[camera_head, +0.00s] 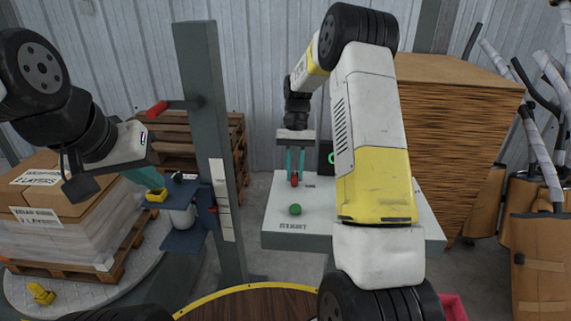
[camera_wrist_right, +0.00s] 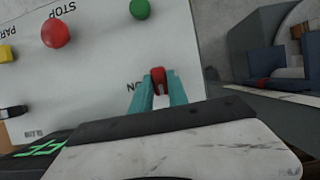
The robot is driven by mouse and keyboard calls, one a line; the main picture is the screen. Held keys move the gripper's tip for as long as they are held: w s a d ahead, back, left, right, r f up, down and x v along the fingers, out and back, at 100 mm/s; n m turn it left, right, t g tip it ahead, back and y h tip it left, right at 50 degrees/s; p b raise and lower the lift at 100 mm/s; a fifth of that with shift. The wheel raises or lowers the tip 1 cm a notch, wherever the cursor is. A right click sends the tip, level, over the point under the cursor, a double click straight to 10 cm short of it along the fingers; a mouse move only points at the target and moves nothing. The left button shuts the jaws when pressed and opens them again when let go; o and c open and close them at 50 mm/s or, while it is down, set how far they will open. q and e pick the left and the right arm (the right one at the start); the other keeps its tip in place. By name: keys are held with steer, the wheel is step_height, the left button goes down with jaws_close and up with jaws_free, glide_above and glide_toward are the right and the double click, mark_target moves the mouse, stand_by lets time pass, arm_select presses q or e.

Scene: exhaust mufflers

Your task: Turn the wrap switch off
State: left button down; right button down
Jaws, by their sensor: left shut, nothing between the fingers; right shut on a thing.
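The wrap switch (camera_wrist_right: 158,76) is a small red lever on the pale control panel (camera_head: 272,218), beside a label reading ON in the wrist view. My right gripper (camera_head: 294,178) reaches down to the panel. Its teal fingers (camera_wrist_right: 158,92) are shut on the red lever, which also shows between them in the head view (camera_head: 295,182). The fingers hide part of the lever, so its exact position is hard to tell. My left gripper (camera_head: 150,178) is shut and empty, beside a yellow piece (camera_head: 157,195) on the wrapper's carriage.
The panel also carries a green button (camera_head: 295,210), a red STOP button (camera_wrist_right: 55,33) and a yellow button (camera_wrist_right: 6,53). A dark mast (camera_head: 212,130) stands left of the panel. Wrapped boxes (camera_head: 65,225) sit on a pallet at left. A brown stack (camera_head: 450,130) stands at right.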

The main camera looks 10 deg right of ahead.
stand_by(0.3)
steer(key=c, duration=1.3)
jaws_free()
steer(key=shift+r, duration=0.1)
steer(key=v, duration=0.7)
steer(key=shift+w+r, duration=0.2)
steer(key=shift+r, duration=0.1)
